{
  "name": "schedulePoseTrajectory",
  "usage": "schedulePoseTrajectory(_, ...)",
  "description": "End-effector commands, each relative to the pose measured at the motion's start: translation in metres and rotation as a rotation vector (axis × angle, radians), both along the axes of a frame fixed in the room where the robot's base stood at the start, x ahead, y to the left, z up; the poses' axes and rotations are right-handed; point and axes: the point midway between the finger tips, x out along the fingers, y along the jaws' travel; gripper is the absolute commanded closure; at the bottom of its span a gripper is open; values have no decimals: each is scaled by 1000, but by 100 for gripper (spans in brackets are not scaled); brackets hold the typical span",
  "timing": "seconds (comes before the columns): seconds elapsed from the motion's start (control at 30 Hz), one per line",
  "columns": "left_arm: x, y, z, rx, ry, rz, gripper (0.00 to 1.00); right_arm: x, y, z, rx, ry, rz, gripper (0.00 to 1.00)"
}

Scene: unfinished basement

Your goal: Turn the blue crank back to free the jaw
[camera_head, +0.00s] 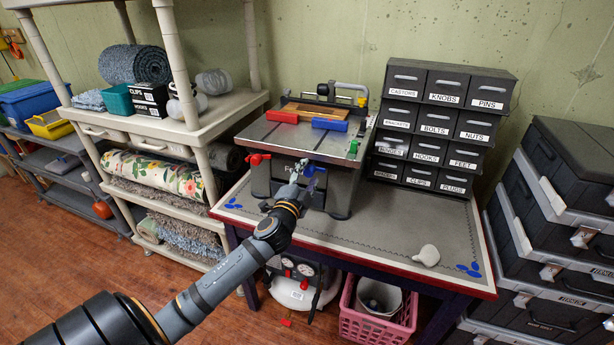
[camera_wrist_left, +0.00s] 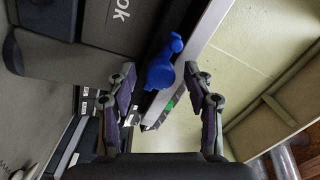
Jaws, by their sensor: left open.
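The blue crank (camera_head: 309,170) is on the front of a grey bench machine (camera_head: 342,184), partly hidden by my left gripper (camera_head: 304,176). In the left wrist view the blue crank (camera_wrist_left: 161,72) lies between the two spread fingertips of my left gripper (camera_wrist_left: 160,82), with a gap on each side. The gripper is open and empty. On the machine's top, a red jaw (camera_head: 282,116) and a blue jaw (camera_head: 330,125) lie along the near side of a wooden piece (camera_head: 315,110). I cannot tell whether the jaws press on it. My right gripper is not in view.
A red crank (camera_head: 257,159) sticks out on the machine's left, and a green knob (camera_head: 353,148) is on its right. Labelled drawers (camera_head: 433,125) stand right of the machine. The bench top (camera_head: 375,235) is mostly clear at the front, with a pale lump (camera_head: 427,255).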

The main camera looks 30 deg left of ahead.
Motion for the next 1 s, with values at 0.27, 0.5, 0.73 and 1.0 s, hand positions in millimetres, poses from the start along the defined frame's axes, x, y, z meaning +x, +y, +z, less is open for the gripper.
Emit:
schedulePoseTrajectory(0.27, -21, -6, -2, 4, 4, -2, 48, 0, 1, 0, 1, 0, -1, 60)
schedulePoseTrajectory(0.5, -78, -21, -5, 6, 7, -5, 48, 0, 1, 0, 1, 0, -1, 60)
schedulePoseTrajectory(0.73, -110, -29, -6, 4, 3, -2, 48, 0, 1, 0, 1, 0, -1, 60)
schedulePoseTrajectory(1.0, -117, -30, -5, -1, -1, 0, 48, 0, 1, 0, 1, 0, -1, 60)
